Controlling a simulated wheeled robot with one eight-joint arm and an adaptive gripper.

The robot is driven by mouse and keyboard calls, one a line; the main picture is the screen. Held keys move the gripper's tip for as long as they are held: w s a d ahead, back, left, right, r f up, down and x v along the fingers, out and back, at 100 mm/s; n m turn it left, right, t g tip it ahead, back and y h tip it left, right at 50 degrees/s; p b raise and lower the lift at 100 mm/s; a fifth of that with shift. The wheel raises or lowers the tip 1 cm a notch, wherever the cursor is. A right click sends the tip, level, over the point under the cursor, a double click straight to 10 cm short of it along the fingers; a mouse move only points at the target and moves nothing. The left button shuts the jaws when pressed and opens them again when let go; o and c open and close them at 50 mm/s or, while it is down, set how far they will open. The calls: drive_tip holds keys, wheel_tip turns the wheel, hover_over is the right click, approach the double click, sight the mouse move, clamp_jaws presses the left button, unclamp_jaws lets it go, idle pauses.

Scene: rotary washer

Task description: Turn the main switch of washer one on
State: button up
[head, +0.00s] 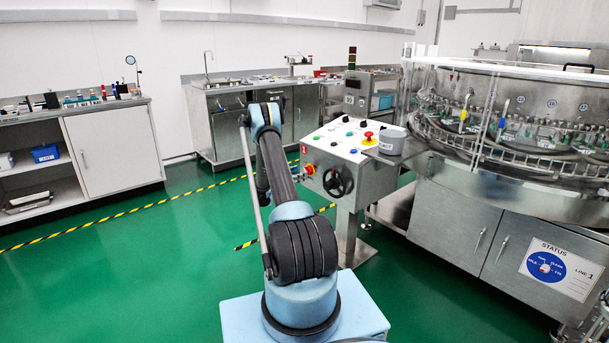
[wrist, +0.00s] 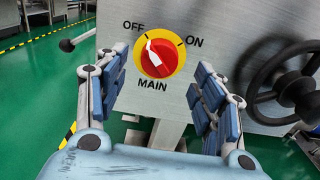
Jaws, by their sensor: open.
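The main switch (wrist: 158,54) is a red rotary knob on a yellow disc, labelled OFF, ON and MAIN, on the grey panel's front. Its white pointer is turned up and left, toward OFF. In the head view the switch (head: 308,169) shows small at the left of the control box (head: 370,176). My gripper (wrist: 160,76) is open and empty in the wrist view, with one blue-padded finger on each side of the switch in the picture. I see no contact with the knob.
A black handwheel (wrist: 284,78) is close right of the switch; it also shows in the head view (head: 337,180). A red emergency button (head: 368,138) and other buttons are on the sloped top. The washer (head: 465,215), with a LINE 1 sign (head: 560,270), stands right. Green floor is open at left.

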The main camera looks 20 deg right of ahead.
drive_tip(key=shift+x, duration=2.5)
drive_tip(key=shift+c, duration=0.4)
drive_tip(key=c, duration=0.9)
